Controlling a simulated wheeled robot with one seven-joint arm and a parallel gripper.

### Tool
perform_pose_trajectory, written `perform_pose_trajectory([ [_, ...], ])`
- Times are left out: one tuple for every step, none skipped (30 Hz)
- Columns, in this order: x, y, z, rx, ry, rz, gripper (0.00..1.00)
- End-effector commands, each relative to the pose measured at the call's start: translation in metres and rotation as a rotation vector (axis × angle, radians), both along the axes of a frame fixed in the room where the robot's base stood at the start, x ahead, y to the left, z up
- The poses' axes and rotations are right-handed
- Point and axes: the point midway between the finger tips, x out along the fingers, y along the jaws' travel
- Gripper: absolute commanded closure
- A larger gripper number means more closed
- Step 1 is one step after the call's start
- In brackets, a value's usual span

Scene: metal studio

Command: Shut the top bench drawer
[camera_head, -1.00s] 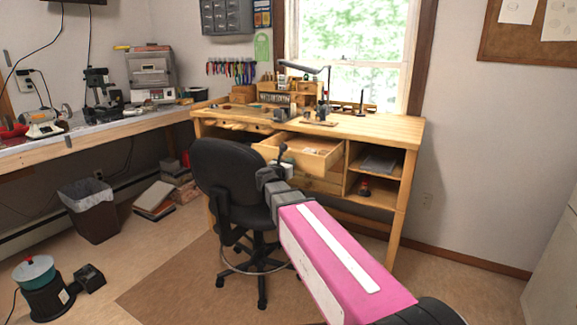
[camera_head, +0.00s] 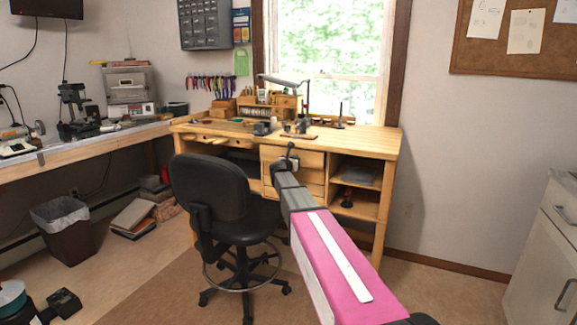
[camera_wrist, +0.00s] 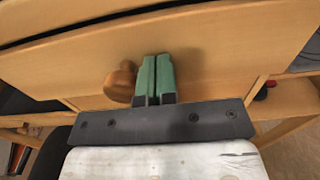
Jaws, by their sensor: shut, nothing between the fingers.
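The top bench drawer (camera_head: 312,159) is in the wooden workbench (camera_head: 350,139) under the window. Its front looks flush, or nearly flush, with the bench in the head view. In the wrist view, the drawer front (camera_wrist: 220,45) fills the upper picture, with a dark line along its upper edge. A round wooden knob (camera_wrist: 120,82) sticks out just left of my gripper (camera_wrist: 156,70). The green fingers are shut together with nothing between them, and their tips are at or very close to the drawer face. My gripper (camera_head: 290,152) and arm hide part of the drawer in the head view.
A black office chair (camera_head: 212,195) stands close to the left of my arm, before the bench. Open shelves (camera_head: 355,190) are right of the drawers. A white cabinet (camera_head: 545,250) stands at right. The floor (camera_head: 425,275) between bench and cabinet is clear.

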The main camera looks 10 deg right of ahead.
Motion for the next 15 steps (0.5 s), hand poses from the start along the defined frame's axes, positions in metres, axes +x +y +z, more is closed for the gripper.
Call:
perform_pose_trajectory([
  [0.01,-0.005,0.0,0.0,0.0,-0.001,1.0],
  [0.013,-0.008,0.0,0.0,0.0,-0.001,1.0],
  [0.017,-0.011,0.0,0.0,0.0,-0.001,1.0],
  [0.019,-0.013,0.0,0.0,0.0,-0.001,1.0],
  [0.021,-0.015,0.0,0.0,0.0,0.0,1.0],
  [0.024,-0.017,0.0,0.0,0.0,0.0,1.0],
  [0.025,-0.018,0.0,0.0,0.0,0.0,1.0],
  [0.027,-0.019,0.0,0.0,0.0,0.0,1.0],
  [0.028,-0.02,0.0,0.0,0.0,0.0,1.0],
  [0.029,-0.021,0.0,0.0,0.0,0.0,1.0],
  [0.03,-0.021,0.0,0.0,0.0,0.0,1.0],
  [0.03,-0.022,0.0,0.0,0.0,0.0,1.0],
  [0.031,-0.022,0.0,0.0,0.0,0.0,1.0],
  [0.032,-0.023,0.0,0.0,0.0,0.0,1.0],
  [0.032,-0.023,0.0,0.0,0.0,0.0,1.0],
])
